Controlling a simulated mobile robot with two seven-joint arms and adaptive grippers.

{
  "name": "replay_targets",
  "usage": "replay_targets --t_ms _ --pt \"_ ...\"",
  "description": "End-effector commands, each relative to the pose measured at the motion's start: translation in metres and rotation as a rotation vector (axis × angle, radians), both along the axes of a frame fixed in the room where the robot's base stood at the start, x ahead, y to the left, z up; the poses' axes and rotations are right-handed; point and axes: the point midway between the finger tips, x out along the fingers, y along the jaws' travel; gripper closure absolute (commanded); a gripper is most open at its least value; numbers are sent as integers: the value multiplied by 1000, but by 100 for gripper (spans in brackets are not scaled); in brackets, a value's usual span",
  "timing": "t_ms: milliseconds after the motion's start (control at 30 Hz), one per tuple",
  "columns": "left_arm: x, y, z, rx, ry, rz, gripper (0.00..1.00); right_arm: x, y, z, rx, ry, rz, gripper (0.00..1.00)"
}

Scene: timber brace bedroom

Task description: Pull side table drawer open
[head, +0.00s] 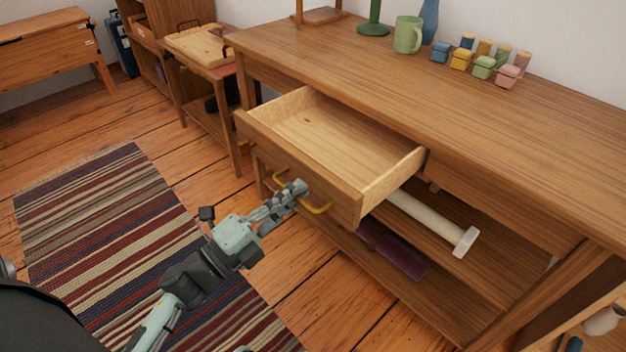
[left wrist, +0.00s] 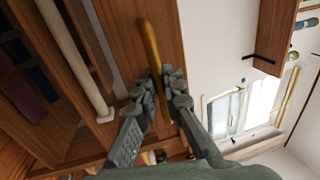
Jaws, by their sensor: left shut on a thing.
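The side table (head: 400,75) is a long wooden table with its drawer (head: 330,145) pulled well out; the drawer is empty. A yellow, curved handle (head: 318,209) sits on the drawer front. My left gripper (head: 298,190) is at the handle in the head view, its fingers partly covering it. In the left wrist view the handle (left wrist: 151,60) runs between the fingers of the gripper (left wrist: 158,100), which is shut on it. My right gripper is not in view.
A green mug (head: 408,35) and several small colored jars (head: 483,67) stand on the tabletop. A striped rug (head: 105,220) covers the floor to the left.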

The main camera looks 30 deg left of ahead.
Motion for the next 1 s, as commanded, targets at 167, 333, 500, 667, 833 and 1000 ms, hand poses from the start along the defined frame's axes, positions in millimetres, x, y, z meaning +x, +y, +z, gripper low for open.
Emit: replay_targets --t_ms 167,333,500,667,833,1000 --pt "-9 3 0 0 1 0 100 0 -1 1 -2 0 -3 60" --pt "-10 4 0 0 0 0 100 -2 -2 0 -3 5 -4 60" --pt "-10 4 0 0 0 0 100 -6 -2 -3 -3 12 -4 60" --pt "-10 4 0 0 0 0 74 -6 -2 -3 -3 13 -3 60" --pt "-10 4 0 0 0 0 70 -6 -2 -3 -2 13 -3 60" --pt "-11 4 0 0 0 0 70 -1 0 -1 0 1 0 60"
